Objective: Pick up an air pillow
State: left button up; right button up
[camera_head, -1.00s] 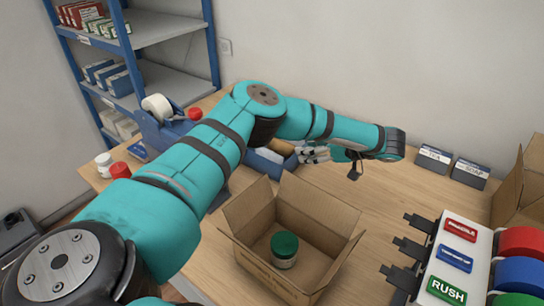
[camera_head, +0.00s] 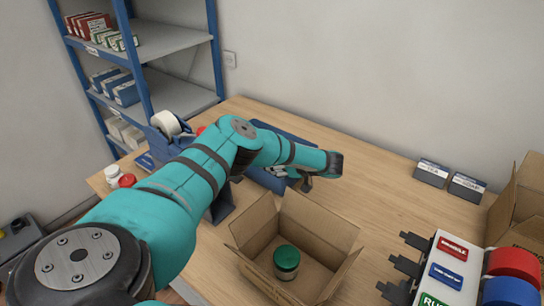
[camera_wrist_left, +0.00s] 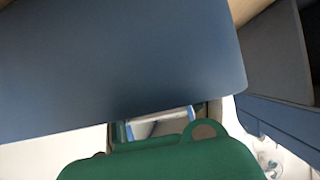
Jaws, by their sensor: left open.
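I cannot make out an air pillow for certain in any view. My left gripper (camera_head: 280,172) is open, with its fingers pointing left over the blue bin (camera_head: 265,182) on the table; my arm hides much of the bin and its contents. In the left wrist view, a broad dark blue surface (camera_wrist_left: 120,60) fills the upper part. A green shape (camera_wrist_left: 165,162) covers the bottom, and a small pale, partly clear shape shows at the lower right, too unclear to name. My right gripper is not in view.
An open cardboard box (camera_head: 315,228) holding a green-lidded jar (camera_head: 287,260) stands in front of the bin. A tape dispenser (camera_head: 167,124) and small jars are to the left.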

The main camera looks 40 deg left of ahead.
pick_arm(q)
jog(key=shift+s+a+f, duration=0.1)
jog(key=shift+a+f, duration=0.1)
jog(key=shift+a, duration=0.15)
jog(key=shift+c, duration=0.2)
jog(key=c, duration=0.3)
jog(key=shift+r, duration=0.15)
jog(key=shift+c, duration=0.2)
